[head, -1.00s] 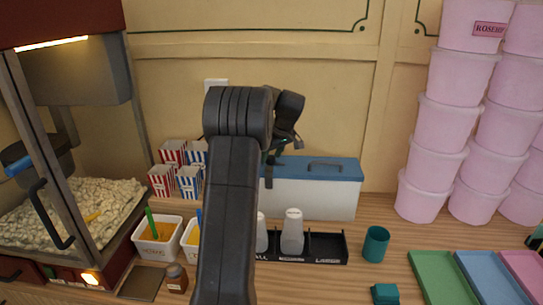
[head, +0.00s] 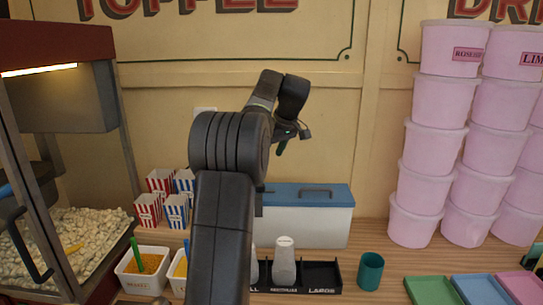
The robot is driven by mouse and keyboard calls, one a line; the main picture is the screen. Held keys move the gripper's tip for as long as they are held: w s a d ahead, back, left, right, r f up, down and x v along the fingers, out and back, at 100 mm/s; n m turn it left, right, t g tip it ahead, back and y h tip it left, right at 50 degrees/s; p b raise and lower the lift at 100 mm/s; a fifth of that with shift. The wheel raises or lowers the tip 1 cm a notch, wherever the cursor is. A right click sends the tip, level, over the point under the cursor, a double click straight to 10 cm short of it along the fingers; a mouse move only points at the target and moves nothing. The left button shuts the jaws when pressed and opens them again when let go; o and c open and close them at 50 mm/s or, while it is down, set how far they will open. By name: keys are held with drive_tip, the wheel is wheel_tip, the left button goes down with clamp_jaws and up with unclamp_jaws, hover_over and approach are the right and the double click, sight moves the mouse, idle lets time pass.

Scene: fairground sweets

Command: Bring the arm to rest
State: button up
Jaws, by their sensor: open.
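My arm rises from the bottom centre of the head view, bends at a dark elbow and reaches up toward the back wall. My gripper (head: 292,141) hangs below the wrist, small and dark, in front of the cream wall panel. It is open, and I see nothing between its fingers. It is above the blue-lidded white box (head: 318,228) in the picture and does not appear to touch anything. My arm hides part of the counter and the left part of the black cup organiser (head: 322,276).
A popcorn machine (head: 60,135) stands left, with striped boxes (head: 163,205) and white tubs (head: 142,280) beside it. White cups (head: 284,262) stand in the organiser. A teal cup (head: 370,272) stands right of it. Stacked pink tubs (head: 437,140) and coloured trays (head: 432,290) are at right.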

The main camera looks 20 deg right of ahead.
drive_tip(key=p+x, duration=0.2)
drive_tip(key=x, duration=1.2)
drive_tip(key=shift+s+r, duration=0.1)
drive_tip(key=shift+r, duration=0.05)
